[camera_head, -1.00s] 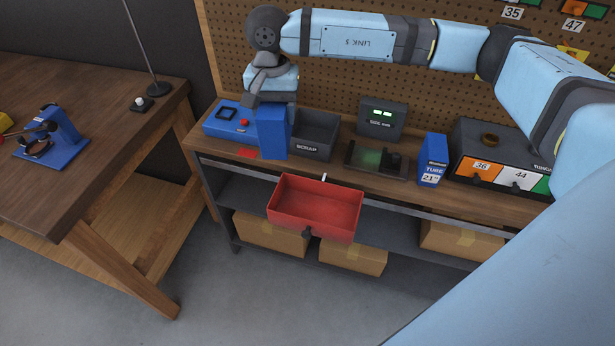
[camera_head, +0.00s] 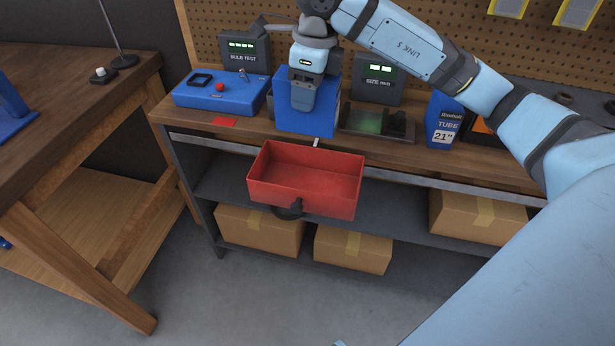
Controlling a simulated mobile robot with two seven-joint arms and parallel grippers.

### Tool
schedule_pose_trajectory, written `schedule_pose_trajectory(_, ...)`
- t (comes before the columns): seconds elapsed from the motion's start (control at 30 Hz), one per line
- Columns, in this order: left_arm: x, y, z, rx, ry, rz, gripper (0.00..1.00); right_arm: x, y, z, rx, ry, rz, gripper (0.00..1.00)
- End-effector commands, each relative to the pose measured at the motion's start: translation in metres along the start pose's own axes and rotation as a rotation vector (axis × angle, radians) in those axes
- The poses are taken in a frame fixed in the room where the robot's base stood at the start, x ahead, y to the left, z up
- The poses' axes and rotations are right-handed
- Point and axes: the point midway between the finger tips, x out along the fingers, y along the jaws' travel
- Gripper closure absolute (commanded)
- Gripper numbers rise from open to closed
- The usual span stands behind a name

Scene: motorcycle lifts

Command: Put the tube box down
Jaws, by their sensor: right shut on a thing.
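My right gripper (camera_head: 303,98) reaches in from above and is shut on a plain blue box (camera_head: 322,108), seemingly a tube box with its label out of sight. The box is upright at the bench's front part. I cannot tell whether its base touches the bench top (camera_head: 255,126). It hides the scrap bin behind it. A second blue tube box (camera_head: 444,122), labelled 21", stands farther right on the bench. My left gripper is not in view.
The size gauge (camera_head: 378,122) is on the right. An open red drawer (camera_head: 305,180) juts out below. Cardboard boxes (camera_head: 353,250) fill the lower shelf.

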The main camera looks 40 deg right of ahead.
Motion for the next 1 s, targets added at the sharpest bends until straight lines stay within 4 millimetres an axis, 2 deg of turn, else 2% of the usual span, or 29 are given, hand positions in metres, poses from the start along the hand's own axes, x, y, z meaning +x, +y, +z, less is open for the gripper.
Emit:
schedule_pose_trajectory(0.1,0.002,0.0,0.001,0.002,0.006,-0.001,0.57,0.033,0.001,-0.005,0.0,0.006,0.004,0.78)
schedule_pose_trajectory(0.4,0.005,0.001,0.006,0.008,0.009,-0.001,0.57,0.11,0.001,-0.014,-0.002,0.004,0.004,0.78)
schedule_pose_trajectory(0.53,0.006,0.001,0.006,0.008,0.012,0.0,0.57,0.129,0.001,-0.016,-0.003,0.002,0.002,0.78)
schedule_pose_trajectory(0.77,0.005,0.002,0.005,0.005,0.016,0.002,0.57,0.145,0.0,-0.018,-0.004,0.002,0.002,0.78)
schedule_pose_trajectory(1.0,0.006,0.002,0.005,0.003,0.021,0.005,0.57,0.178,0.001,-0.022,-0.003,0.001,0.002,0.78)
